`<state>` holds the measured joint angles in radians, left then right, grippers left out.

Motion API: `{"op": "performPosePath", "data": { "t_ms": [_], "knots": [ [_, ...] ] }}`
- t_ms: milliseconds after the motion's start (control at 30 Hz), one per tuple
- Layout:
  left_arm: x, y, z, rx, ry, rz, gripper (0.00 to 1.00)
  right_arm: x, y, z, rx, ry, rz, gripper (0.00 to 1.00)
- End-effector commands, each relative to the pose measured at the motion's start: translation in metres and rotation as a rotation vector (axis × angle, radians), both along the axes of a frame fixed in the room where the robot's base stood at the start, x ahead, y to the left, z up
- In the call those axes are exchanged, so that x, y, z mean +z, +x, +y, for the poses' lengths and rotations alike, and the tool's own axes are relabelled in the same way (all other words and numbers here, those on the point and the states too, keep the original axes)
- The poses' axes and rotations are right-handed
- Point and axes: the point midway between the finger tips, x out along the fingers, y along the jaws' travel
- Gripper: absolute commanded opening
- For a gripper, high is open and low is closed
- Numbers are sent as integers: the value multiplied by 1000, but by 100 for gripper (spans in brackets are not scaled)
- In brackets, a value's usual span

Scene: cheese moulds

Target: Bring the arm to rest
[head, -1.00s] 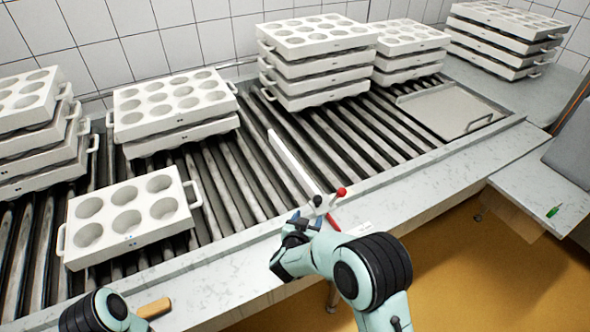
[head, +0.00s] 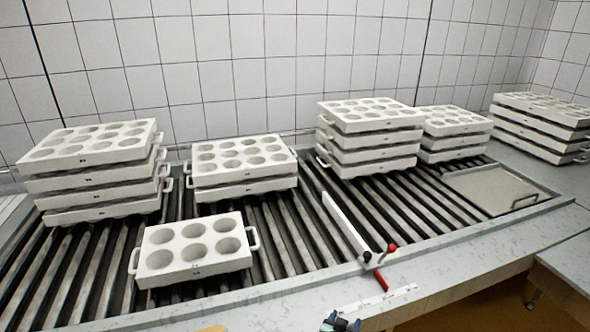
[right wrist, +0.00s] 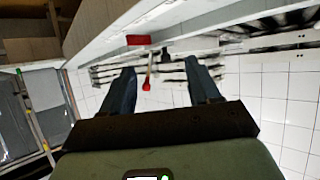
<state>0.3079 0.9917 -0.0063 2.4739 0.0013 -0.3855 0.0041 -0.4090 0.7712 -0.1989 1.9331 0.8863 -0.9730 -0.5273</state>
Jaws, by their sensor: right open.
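My right gripper (head: 341,323) shows only as a small dark tip at the bottom edge of the head view, in front of the counter's front edge. In the right wrist view its two fingers (right wrist: 160,90) stand wide apart with nothing between them. Beyond them are a red handle (right wrist: 139,40) and a red knob on a rod, apart from the fingers. In the head view the red lever (head: 381,280) and its red knob sit at the near end of a white bar (head: 345,222) across the rollers. My left gripper is not in view.
A six-hole mould (head: 195,250) lies on the roller conveyor (head: 285,240). Stacks of moulds stand behind it: a left stack (head: 95,175), a low stack (head: 243,165), a tall stack (head: 370,145). A flat plate with a handle (head: 490,188) lies at right. The counter edge (head: 450,255) runs along the front.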

Motion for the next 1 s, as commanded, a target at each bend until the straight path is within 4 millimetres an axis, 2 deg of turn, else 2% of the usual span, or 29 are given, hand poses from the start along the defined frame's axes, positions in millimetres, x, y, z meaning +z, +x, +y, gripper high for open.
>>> {"op": "performPosePath", "data": {
  "t_ms": [33,167,267,333,433,500,600,700,833,1000],
  "knots": [
    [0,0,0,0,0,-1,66,-32,-14,-11,20,17,69,61],
    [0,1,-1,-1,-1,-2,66,-99,-57,-22,85,97,238,61],
    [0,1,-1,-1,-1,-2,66,-150,-107,-27,126,188,396,61],
    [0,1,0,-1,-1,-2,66,-182,-150,-27,149,266,517,61],
    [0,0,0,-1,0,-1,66,-215,-218,-22,173,392,693,61],
    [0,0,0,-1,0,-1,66,-228,-264,-15,183,480,805,61],
    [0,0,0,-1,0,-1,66,-235,-318,-4,194,591,936,61],
    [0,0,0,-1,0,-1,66,-234,-356,6,202,670,1027,61],
    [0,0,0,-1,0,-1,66,-231,-378,13,208,720,1080,61],
    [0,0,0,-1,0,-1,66,-231,-381,14,211,726,1088,61]
  ]
}}
